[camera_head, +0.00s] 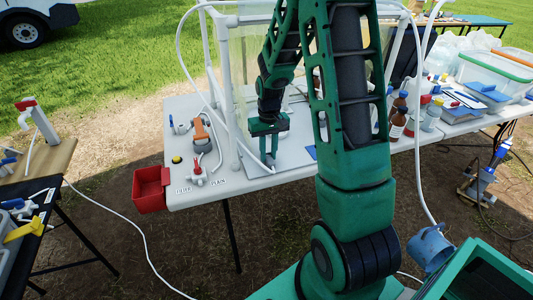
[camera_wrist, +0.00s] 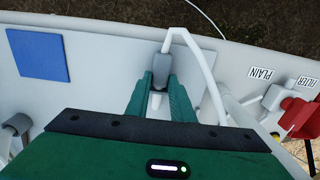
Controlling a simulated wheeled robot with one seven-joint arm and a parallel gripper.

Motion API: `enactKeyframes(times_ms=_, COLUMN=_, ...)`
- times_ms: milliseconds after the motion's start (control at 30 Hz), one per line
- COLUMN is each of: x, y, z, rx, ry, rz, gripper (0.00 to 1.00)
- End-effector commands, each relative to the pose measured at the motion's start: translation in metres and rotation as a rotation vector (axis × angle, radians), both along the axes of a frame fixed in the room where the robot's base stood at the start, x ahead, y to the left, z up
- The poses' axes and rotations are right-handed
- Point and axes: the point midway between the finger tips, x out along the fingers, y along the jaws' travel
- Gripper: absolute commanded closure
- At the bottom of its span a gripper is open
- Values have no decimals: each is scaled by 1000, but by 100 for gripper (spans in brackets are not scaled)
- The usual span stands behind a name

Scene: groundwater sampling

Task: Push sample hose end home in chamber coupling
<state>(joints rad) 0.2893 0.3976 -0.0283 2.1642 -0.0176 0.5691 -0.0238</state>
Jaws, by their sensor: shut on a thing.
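The white sample hose (camera_wrist: 206,75) leaves the fitting's top, bends over and runs down to the right. A small white tip (camera_wrist: 155,101) shows between the fingers below the fitting. I cannot make out the chamber coupling, nor whether the hose end is in it.
A red bin (camera_head: 152,190) hangs at the table's left corner. Red-handled valve (camera_head: 197,171) and an orange-topped device (camera_head: 202,132) stand left of my gripper, near the FILTER and PLAIN labels. A blue square (camera_wrist: 37,54) lies on the table. Brown bottles (camera_head: 398,122) stand right.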

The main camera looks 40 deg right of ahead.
Motion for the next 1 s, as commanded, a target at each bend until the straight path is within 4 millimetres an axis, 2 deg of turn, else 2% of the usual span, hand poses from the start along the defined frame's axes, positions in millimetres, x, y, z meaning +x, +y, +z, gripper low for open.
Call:
enactKeyframes(times_ms=233, x=0, y=0, z=-3, rx=0, ry=0, rz=0, gripper=100)
enactKeyframes(times_ms=267, x=0, y=0, z=-3, rx=0, ry=0, rz=0, gripper=77)
enactKeyframes(times_ms=333, x=0, y=0, z=-3, rx=0, ry=0, rz=0, gripper=60)
enactKeyframes(times_ms=367, x=0, y=0, z=-3, rx=0, ry=0, rz=0, gripper=57)
enactKeyframes(times_ms=733, x=1, y=0, z=3, rx=0, ry=-1, rz=1, gripper=57)
enactKeyframes(times_ms=867, x=1, y=0, z=19, rx=-1, ry=-3, rz=1, gripper=57)
enactKeyframes(times_ms=1000, x=2, y=1, z=46, rx=-1, ry=-5, rz=2, gripper=57)
